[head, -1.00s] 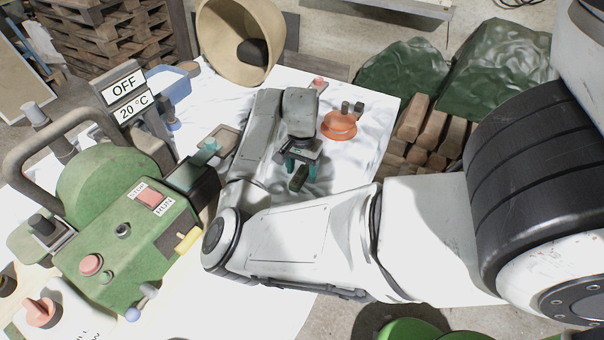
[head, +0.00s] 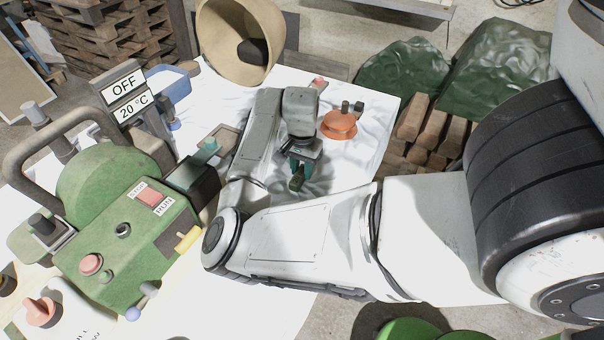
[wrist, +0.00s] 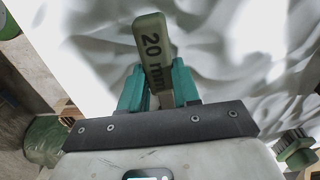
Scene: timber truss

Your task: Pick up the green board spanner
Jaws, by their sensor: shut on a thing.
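The green board spanner (wrist: 152,50) is a dark green bar marked "20 mm" in the wrist view. It lies between the two teal fingers of my gripper (wrist: 158,88), which are shut on it. Its marked end sticks out past the fingertips, and its other end is hidden by the gripper. In the head view the spanner (head: 297,184) shows small and dark at the tips of my gripper (head: 300,166), over the white cloth. I cannot tell whether it touches the cloth.
A green machine (head: 125,235) with a curved handle stands at left. An orange round object (head: 339,125) sits right of my gripper. A beige tub (head: 240,45) is behind.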

